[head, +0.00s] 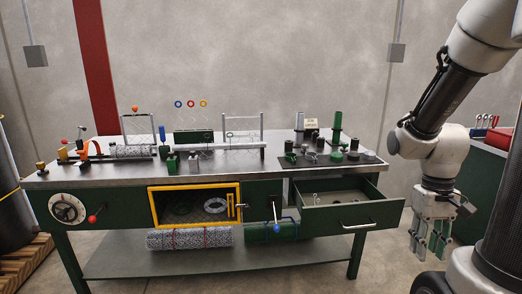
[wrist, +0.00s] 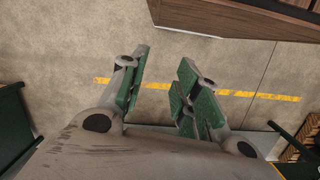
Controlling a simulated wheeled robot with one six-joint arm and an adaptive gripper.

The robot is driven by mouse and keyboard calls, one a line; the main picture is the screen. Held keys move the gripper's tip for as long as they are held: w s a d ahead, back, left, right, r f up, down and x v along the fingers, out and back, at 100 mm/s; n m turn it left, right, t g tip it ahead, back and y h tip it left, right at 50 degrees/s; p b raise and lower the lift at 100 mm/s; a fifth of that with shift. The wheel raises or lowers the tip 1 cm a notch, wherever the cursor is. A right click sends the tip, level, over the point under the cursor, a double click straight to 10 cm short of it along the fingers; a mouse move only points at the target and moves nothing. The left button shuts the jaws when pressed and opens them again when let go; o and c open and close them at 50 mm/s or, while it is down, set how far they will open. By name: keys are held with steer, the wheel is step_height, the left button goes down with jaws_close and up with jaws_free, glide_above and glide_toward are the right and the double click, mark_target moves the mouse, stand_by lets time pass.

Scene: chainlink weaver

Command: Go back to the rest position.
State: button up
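My gripper (head: 428,243) hangs at the right in the head view, fingers pointing down, in front of and to the right of the workbench. It is clear of the bench and of the pulled-out drawer. In the wrist view my gripper (wrist: 157,92) shows its two green-padded fingers spread well apart. Nothing is between them; bare floor shows through the gap. It touches nothing that I can see.
The workbench (head: 110,182) carries several fixtures and small parts. Its right drawer (head: 345,216) stands open toward me, left of my gripper. A red-topped cabinet (head: 487,160) is behind my arm. A yellow line (wrist: 262,96) crosses the open floor below.

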steer(key=s+a+r+t, duration=0.1)
steer(key=a+r+t, duration=0.2)
steer(key=r, duration=0.4)
steer(key=s+a+r+n+t, duration=0.1)
steer(key=a+r+t, duration=0.2)
steer(key=r, duration=0.5)
steer(key=shift+s+r+n, duration=0.2)
steer(key=shift+r+n, duration=0.05)
steer(key=shift+n, duration=0.05)
steer(key=shift+a, duration=0.1)
